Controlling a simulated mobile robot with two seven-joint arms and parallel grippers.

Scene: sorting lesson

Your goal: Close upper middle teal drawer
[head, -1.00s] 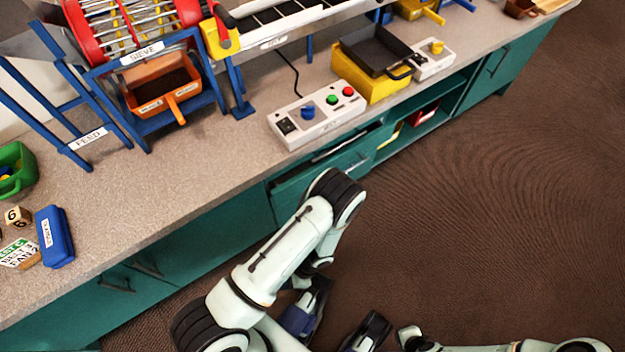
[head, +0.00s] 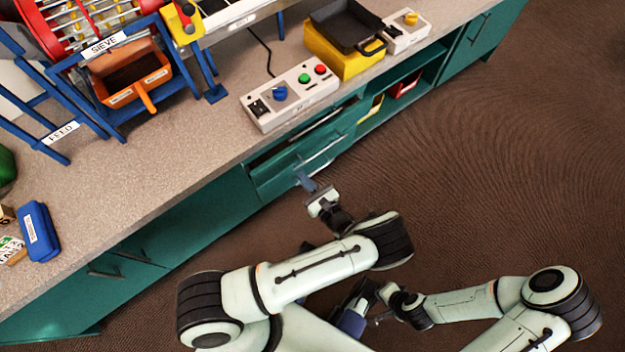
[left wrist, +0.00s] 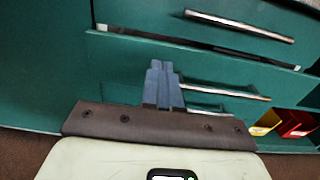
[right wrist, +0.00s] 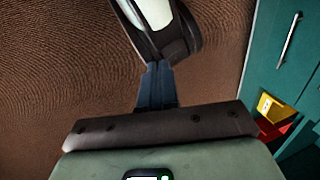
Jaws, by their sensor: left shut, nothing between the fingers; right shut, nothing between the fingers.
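The upper middle teal drawer (head: 283,172) is slightly open in the bench front, with a dark gap above its front panel. It also shows in the left wrist view (left wrist: 125,62), below a shut top drawer (left wrist: 150,12), and has a metal bar handle (left wrist: 228,90). My left gripper (head: 306,183) is shut and empty in front of this drawer's front. Its blue fingertips (left wrist: 159,66) overlap the panel left of the handle; I cannot tell if they touch. My right gripper (right wrist: 157,68) is shut and empty, away from the drawers, over the brown floor.
The benchtop above holds a control box (head: 290,95) with knob and buttons, a yellow stand (head: 335,58) with a black tray, and an orange bin (head: 130,80). An open shelf (head: 385,100) lies right of the drawers. The floor (head: 510,190) at right is clear.

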